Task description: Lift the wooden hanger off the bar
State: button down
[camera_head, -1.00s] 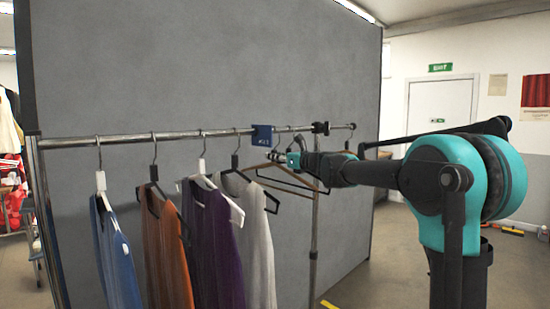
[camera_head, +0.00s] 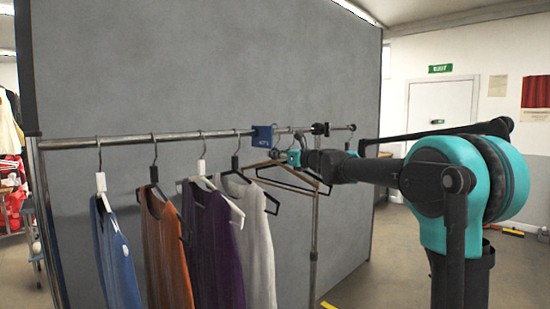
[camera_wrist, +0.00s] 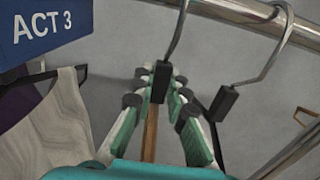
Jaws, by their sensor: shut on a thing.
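The wooden hanger (camera_head: 257,164) is bare, with a brown body. In the wrist view its brown wood (camera_wrist: 150,135) and black collar (camera_wrist: 160,82) sit between the fingers of my gripper (camera_wrist: 161,90), which is shut on it just below the hook. Its metal hook (camera_wrist: 178,30) runs up out of the top of the wrist view, so I cannot tell whether it touches the bar (camera_wrist: 250,12). In the head view my gripper (camera_head: 277,158) is just below the bar (camera_head: 180,135), and the hook is too small to make out.
A black hanger (camera_wrist: 222,103) hangs on the bar close to the right of my gripper. A blue ACT 3 sign (camera_head: 262,137) is on the bar. Several garments hang left of it, a pale top (camera_head: 250,230) nearest. A grey partition (camera_head: 210,65) stands behind.

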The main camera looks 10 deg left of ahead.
jog(key=shift+r, duration=1.05)
jog(key=shift+v, duration=4)
jog(key=v, duration=4.8)
jog(key=shift+s+a+f, duration=0.1)
